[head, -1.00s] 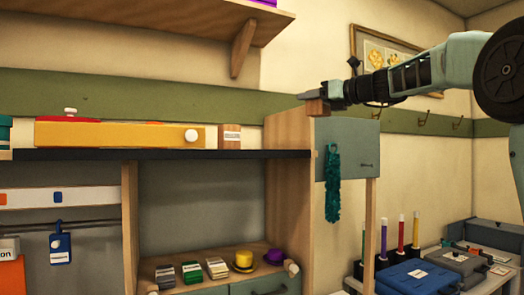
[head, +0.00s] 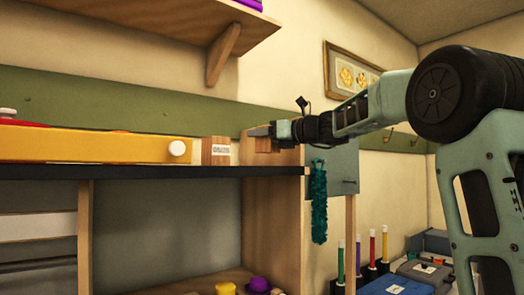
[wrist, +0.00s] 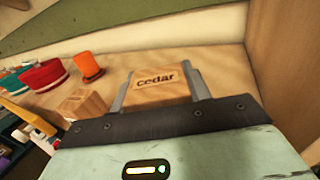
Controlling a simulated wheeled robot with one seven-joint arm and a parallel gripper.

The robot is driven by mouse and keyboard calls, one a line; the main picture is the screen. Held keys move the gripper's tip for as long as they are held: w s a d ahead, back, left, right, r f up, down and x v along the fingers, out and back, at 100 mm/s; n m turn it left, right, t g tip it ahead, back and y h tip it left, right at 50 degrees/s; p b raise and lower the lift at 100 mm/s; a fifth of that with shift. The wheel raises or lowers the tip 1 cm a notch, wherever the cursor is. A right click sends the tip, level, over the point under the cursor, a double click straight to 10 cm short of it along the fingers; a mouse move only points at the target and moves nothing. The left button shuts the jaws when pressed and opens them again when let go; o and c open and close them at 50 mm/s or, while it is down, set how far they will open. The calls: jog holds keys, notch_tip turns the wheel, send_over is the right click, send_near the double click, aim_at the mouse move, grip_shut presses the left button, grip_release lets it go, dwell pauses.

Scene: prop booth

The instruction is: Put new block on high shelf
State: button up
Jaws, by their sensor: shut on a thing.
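My gripper (head: 262,130) is shut on a wooden block (wrist: 157,88) marked "cedar". In the wrist view the block sits between both fingers, over the wooden top of a shelf. That shelf's dark front edge (head: 120,172) shows in the head view. There the held block (head: 264,146) is partly hidden by the gripper, close to the shelf's right end. I cannot tell whether it touches the surface. Another wooden block with a white label (head: 216,151) stands on the shelf just left of my gripper.
A long yellow box (head: 90,143) with a white knob lies on the shelf to the left. Orange (wrist: 88,66) and red (wrist: 43,76) items stand farther back. A bracketed upper shelf (head: 185,25) hangs above. A wooden panel (wrist: 285,70) rises at the right.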

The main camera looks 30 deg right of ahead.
aim_at(263, 147)
jog(key=shift+f, duration=1.95)
jog(key=o, duration=1)
jog(key=shift+f, duration=0.1)
jog(key=shift+r, duration=0.2)
jog(key=b+v, duration=0.4)
jog(key=v, duration=0.8)
jog(key=shift+f, duration=0.1)
